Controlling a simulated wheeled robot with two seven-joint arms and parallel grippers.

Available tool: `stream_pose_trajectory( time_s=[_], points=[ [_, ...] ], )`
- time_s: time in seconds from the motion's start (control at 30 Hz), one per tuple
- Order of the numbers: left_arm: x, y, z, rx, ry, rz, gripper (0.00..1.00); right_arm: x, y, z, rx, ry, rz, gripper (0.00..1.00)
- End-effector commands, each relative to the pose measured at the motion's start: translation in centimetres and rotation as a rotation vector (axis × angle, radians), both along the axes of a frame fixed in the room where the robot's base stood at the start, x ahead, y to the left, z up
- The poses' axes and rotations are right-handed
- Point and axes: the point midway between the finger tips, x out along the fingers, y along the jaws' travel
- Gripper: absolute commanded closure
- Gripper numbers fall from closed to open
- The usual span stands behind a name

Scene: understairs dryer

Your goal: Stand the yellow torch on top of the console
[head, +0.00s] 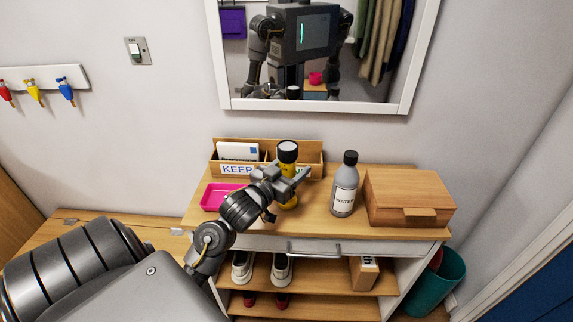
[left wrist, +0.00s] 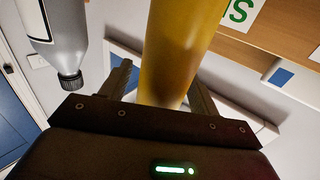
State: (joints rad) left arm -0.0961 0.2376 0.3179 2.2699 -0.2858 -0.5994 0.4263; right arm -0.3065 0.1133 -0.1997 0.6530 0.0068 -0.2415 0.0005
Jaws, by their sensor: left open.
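The yellow torch (head: 289,196) stands upright on the wooden top of the console (head: 262,226), its black head with a pale lens facing up. In the left wrist view the yellow body of the torch (left wrist: 178,45) rises between the fingers. My left gripper (head: 292,182) is open, with one finger on each side of the torch. Whether either finger touches it I cannot tell. The gripper hides part of the torch's body in the head view. My right gripper is out of view.
A grey water bottle (head: 345,184) stands right of the torch, with a wooden box (head: 408,198) beyond it. A pink tray (head: 216,197) lies to the left. A wooden letter holder (head: 315,158) is behind. Shoes (head: 282,268) sit on the shelf below.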

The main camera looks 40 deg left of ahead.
Motion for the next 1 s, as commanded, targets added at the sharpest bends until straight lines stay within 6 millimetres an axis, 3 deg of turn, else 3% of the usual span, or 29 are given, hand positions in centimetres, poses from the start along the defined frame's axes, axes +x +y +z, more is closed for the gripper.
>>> stream_pose_trajectory(
  time_s=[0.17,0.6,0.8,1.0],
  points=[
    [-1.9,-0.1,0.3,0.001,0.002,-0.001,0.38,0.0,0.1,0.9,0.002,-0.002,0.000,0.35],
    [-10.2,-0.6,0.1,0.000,0.003,0.000,0.38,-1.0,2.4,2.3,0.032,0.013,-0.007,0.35],
    [-11.8,-0.7,0.1,0.000,0.000,0.000,0.38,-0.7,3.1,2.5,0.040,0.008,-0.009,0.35],
    [-12.0,-0.7,0.2,0.000,-0.002,0.000,0.38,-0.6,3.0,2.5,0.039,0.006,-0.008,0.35]
  ],
)
